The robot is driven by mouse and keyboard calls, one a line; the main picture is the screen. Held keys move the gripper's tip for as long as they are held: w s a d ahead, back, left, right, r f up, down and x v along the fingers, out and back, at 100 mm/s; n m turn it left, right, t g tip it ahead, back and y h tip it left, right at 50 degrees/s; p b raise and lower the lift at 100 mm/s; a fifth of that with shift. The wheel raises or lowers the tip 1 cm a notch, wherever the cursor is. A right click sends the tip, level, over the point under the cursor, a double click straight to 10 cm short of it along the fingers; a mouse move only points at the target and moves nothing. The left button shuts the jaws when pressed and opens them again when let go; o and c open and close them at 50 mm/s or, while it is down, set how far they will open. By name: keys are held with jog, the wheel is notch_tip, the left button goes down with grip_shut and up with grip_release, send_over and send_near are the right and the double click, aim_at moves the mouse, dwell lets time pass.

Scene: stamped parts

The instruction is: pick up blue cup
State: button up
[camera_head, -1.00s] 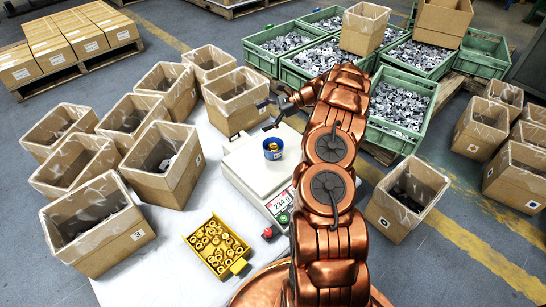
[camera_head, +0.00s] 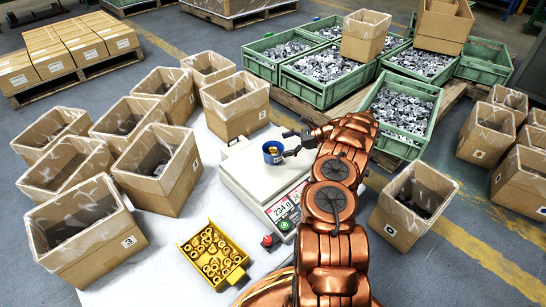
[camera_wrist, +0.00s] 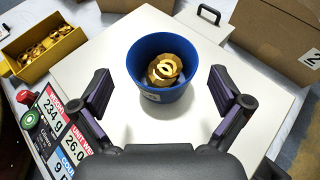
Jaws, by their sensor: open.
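The blue cup (camera_head: 273,153) stands upright on the white scale (camera_head: 240,172), with brass-coloured parts inside it. My gripper (camera_head: 292,143) is at the cup's right side in the head view. In the wrist view my gripper (camera_wrist: 162,92) is open, with one dark finger on each side of the cup. Gaps show between the fingers and the cup, and it holds nothing.
The scale's display (camera_wrist: 62,135) reads 234 g. A yellow bin (camera_head: 213,254) of brass parts is at the front left. Cardboard boxes with liners (camera_head: 235,105) stand left and behind; another box (camera_head: 412,203) is at the right. Green crates (camera_head: 400,115) of metal parts are behind.

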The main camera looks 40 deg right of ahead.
aim_at(273, 148)
jog(key=b+x, duration=0.1)
jog(key=x, duration=0.1)
jog(key=b+x, duration=0.1)
jog(key=x, duration=0.2)
jog(key=shift+d+f+b, duration=0.1)
jog(key=shift+f+b, duration=0.15)
jog(key=shift+b, duration=0.05)
jog(key=shift+r, duration=0.1)
jog(key=c, duration=1.1)
